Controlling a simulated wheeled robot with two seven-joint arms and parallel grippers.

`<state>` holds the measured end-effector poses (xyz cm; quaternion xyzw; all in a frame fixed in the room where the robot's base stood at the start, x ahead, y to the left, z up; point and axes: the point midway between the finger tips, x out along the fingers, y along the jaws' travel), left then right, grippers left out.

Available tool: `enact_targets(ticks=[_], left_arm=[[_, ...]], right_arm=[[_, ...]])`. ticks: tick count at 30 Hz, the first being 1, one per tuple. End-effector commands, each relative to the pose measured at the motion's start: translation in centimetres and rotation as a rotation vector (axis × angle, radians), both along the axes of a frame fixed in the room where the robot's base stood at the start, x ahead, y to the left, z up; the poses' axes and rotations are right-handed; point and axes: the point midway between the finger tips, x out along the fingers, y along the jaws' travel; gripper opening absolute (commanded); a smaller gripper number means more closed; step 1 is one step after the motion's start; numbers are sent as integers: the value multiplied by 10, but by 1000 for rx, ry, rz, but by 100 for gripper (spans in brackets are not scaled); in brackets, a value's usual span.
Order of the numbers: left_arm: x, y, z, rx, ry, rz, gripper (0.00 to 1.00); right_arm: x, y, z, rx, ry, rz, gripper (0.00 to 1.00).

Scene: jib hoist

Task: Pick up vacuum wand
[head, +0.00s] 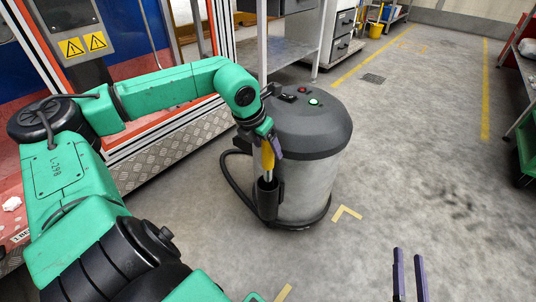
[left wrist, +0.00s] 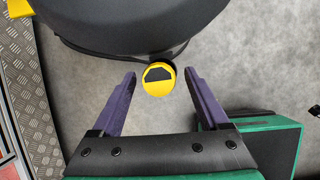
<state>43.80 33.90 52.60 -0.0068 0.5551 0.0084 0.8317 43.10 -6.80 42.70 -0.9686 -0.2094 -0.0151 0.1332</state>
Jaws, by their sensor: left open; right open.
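The vacuum wand (head: 267,158) has a yellow handle and stands upright in a black holder (head: 266,198) on the side of the grey industrial vacuum (head: 308,185). Its lower part is hidden in the holder. My left gripper (head: 271,146) is at the top of the handle, pointing down. In the left wrist view the round yellow handle end (left wrist: 158,84) shows between the tips of the open left gripper (left wrist: 160,73), with a gap on both sides. My right gripper (head: 408,275) is open and empty at the lower right of the head view, away from the vacuum.
A black hose (head: 229,180) loops at the vacuum's left side. The machine frame with tread plate (head: 170,155) stands to the left, and a metal shelf (head: 290,48) behind. Red racks with a green bin (head: 527,150) are at the right. The floor (head: 420,170) right of the vacuum is clear.

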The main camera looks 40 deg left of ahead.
Motion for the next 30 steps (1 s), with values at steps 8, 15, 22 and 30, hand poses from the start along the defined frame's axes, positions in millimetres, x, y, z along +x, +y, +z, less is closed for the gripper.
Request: enact_targets(ticks=[8, 15, 22, 30], left_arm=[[6, 1, -18, 2, 3, 0, 78], [7, 0, -18, 1, 1, -1, 74], [7, 0, -18, 1, 1, -1, 0], [7, 0, -18, 1, 1, -1, 0]], right_arm=[[18, -5, 53, 25, -160, -23, 50], [19, -5, 56, 26, -167, -24, 50], [19, -5, 56, 26, -167, -24, 50], [19, -5, 56, 26, -166, -23, 50]])
